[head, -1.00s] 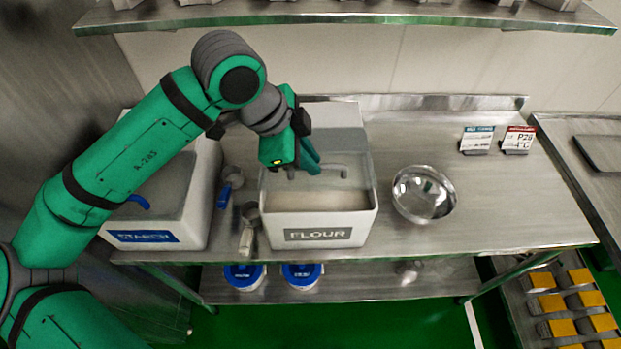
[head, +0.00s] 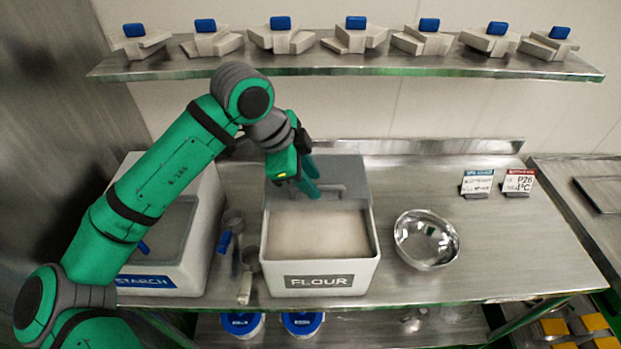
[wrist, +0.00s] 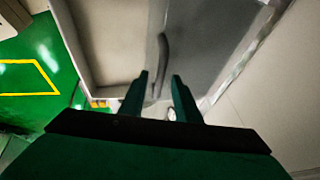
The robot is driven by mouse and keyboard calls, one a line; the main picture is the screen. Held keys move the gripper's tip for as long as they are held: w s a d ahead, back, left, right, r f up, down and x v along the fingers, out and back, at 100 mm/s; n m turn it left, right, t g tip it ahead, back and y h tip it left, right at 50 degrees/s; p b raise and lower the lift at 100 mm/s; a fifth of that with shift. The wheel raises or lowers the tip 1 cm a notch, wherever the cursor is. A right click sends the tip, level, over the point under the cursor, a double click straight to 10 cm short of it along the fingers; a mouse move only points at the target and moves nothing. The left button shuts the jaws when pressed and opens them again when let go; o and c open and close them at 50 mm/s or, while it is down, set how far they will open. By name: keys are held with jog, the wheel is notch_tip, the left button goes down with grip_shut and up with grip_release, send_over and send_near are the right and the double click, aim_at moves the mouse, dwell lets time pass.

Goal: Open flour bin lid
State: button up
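The white flour bin (head: 320,282) with a FLOUR label stands on the steel table. Its grey lid (head: 345,172) covers the back part, and the pale flour (head: 318,232) shows in the open front part. My gripper (head: 313,190) is over the lid, just left of the lid's bar handle (head: 331,188), which it partly hides. In the wrist view the handle (wrist: 163,55) runs down between the fingertips of my gripper (wrist: 159,80). The fingers are apart, with a gap on each side of the handle. The lid (wrist: 205,45) and the bin's open part (wrist: 108,40) also show there.
A starch bin (head: 190,270) stands at left, with scoops (head: 247,270) between the bins. A metal bowl (head: 426,240) and two sign cards (head: 497,183) are at right. A shelf (head: 350,66) with several blue-topped items hangs above.

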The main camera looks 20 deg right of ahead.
jog(key=v, duration=1)
jog(key=shift+a+r, duration=0.2)
jog(key=shift+r, duration=0.2)
